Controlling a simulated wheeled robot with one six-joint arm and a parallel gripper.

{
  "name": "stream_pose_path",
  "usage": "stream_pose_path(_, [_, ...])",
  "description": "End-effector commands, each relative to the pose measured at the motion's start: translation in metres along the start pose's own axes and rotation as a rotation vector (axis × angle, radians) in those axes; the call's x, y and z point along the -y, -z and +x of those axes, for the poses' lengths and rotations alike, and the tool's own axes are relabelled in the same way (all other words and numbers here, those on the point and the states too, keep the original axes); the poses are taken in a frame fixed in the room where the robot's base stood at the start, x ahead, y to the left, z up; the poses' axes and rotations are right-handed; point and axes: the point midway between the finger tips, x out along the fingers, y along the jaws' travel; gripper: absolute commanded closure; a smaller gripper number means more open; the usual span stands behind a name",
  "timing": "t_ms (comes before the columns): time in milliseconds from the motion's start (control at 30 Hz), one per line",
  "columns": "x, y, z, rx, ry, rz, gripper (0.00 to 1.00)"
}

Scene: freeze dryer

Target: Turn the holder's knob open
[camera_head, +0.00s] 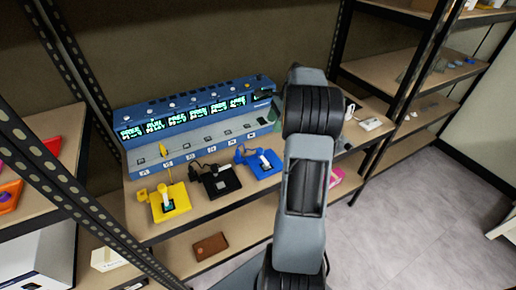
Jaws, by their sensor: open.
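A yellow holder (180,207), a black holder (227,187) and a blue holder (269,170) stand in a row on the shelf in front of a blue machine (134,164). Each has a flat square base, an upright whitish piece and a small arm-like part at its left. The knobs are too small to make out, and I cannot tell which holder is meant. My arm rises through the middle right of the view, just right of the blue holder. My gripper cannot be made out; my arm links seem to hide it.
The machine has several lit displays and a row of ports. A pink item (336,177) shows right of my arm. A brown block (210,247) lies on the lower shelf. Dark perforated shelf posts (62,183) stand at left. Open grey floor (400,220) lies at right.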

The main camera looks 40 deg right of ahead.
Motion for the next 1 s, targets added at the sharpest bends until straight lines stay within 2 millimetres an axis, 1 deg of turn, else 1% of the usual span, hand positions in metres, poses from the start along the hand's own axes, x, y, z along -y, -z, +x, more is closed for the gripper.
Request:
stream_pose_path(167, [0.000, -0.002, 0.029, 0.000, -0.005, 0.000, 0.44])
stream_pose_path(400, [-0.001, -0.001, 0.075, 0.000, -0.004, 0.000, 0.44])
stream_pose_path(600, [-0.001, 0.000, 0.106, -0.001, -0.002, 0.001, 0.44])
stream_pose_path(700, [0.000, 0.000, 0.118, 0.000, -0.002, 0.002, 0.44])
stream_pose_path(800, [0.000, 0.000, 0.125, -0.002, 0.000, 0.001, 0.44])
stream_pose_path(1000, [0.000, 0.001, 0.131, -0.002, 0.001, 0.001, 0.44])
